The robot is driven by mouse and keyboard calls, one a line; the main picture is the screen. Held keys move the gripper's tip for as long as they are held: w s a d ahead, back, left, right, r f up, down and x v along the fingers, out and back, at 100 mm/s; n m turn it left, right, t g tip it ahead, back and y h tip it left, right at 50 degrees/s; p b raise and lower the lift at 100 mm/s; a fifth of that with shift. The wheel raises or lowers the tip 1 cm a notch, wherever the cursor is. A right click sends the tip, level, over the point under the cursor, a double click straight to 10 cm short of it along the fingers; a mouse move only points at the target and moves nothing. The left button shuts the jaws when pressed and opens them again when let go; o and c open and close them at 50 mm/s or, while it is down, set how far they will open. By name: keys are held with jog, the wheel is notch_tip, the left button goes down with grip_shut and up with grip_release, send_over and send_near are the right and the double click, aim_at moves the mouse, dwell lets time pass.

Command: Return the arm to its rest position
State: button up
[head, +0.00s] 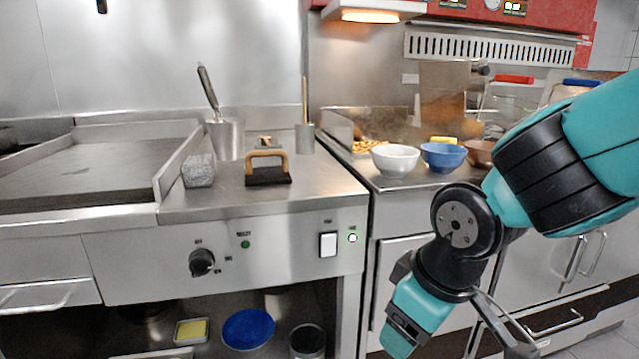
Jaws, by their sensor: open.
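My arm comes in from the right edge in teal and black and bends down at the wrist. My gripper (462,342) hangs low in the right half of the head view, in front of the counter fronts. It is open, and I see nothing held in it. Its lower end is close to the bottom edge of the picture, so part of it may be cut off.
A griddle (85,170) and steel counter stand left, with a black press (267,170) on top. A white bowl (396,159) and a blue bowl (443,156) stand on the right counter, behind my arm. A shelf below holds a blue plate (248,329).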

jog(key=s+d+r+m+g+y, duration=0.1)
jog(key=s+d+r, duration=0.1)
jog(key=s, duration=0.4)
jog(key=s+d+r+m+g+y, duration=0.1)
jog(key=s+d+r+g+y, duration=0.1)
jog(key=s, duration=0.4)
notch_tip(320, 180, up, 22)
jog(key=p, duration=2.2)
jog(key=shift+w+a, duration=0.3)
jog(key=shift+w, duration=0.15)
